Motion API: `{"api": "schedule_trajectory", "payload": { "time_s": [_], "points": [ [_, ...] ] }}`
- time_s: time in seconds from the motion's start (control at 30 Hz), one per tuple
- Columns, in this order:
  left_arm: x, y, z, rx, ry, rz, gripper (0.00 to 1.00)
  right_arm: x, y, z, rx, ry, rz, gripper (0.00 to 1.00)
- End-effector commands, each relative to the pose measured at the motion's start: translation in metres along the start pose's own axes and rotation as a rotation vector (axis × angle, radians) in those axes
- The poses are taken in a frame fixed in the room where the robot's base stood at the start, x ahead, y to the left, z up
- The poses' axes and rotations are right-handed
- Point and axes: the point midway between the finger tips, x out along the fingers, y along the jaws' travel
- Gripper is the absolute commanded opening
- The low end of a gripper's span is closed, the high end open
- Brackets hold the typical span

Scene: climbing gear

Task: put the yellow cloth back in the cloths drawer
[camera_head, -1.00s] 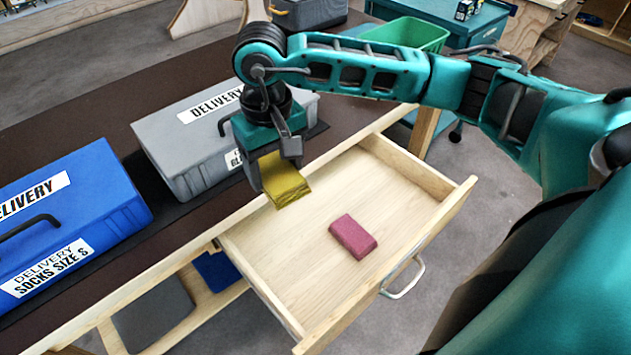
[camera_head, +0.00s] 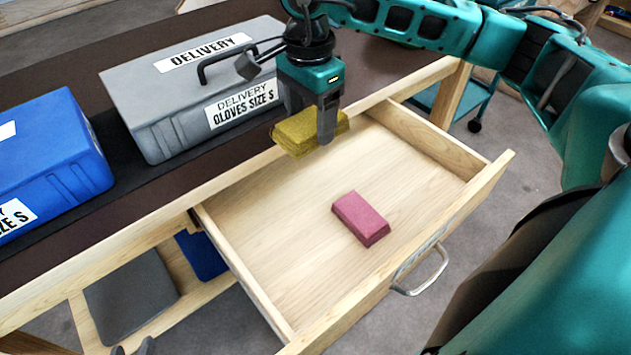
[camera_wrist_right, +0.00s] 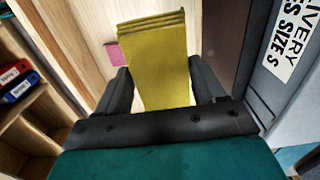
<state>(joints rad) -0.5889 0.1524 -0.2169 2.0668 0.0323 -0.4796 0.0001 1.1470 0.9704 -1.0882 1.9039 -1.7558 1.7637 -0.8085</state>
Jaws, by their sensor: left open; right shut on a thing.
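The yellow cloth (camera_head: 298,134) is a folded, layered block. My right gripper (camera_head: 325,130) is shut on it and holds it above the back part of the open wooden drawer (camera_head: 280,240). In the right wrist view the cloth (camera_wrist_right: 157,65) sits between the two dark fingers and sticks out past them. A pink folded block (camera_head: 361,218), which looks like another cloth, lies on the drawer floor right of the middle; part of it shows in the wrist view (camera_wrist_right: 113,52). My left gripper (camera_head: 133,348) shows only its dark tips at the bottom edge, open, away from the drawer.
A grey delivery case (camera_head: 165,100) and a blue delivery case (camera_head: 60,150) stand on the dark tabletop behind the drawer. The drawer's front has a metal handle (camera_head: 425,275). A shelf with a dark grey item (camera_head: 130,295) is below left. The drawer floor around the pink block is bare.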

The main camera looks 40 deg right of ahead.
Motion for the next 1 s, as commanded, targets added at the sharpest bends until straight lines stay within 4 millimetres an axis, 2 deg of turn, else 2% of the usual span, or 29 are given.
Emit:
{"api": "schedule_trajectory", "payload": {
  "time_s": [0.17, 0.5, 0.6, 0.77, 1.0],
  "points": [
    [0.004, -0.001, 0.001, 0.003, 0.011, 0.0, 0.43, 0.029, 0.002, -0.001, 0.022, -0.001, 0.007, 0.41],
    [0.012, -0.001, 0.016, 0.002, 0.005, 0.0, 0.43, 0.117, 0.001, 0.0, 0.018, -0.001, 0.005, 0.41],
    [0.013, -0.001, 0.02, 0.001, 0.001, 0.0, 0.43, 0.133, 0.001, 0.0, 0.018, -0.001, 0.003, 0.41],
    [0.013, -0.001, 0.023, 0.0, -0.002, 0.0, 0.43, 0.143, 0.0, 0.0, 0.018, -0.001, 0.001, 0.41],
    [0.018, -0.001, 0.03, -0.006, -0.001, -0.001, 0.43, 0.184, 0.001, 0.0, 0.019, -0.001, 0.004, 0.41]
  ]
}}
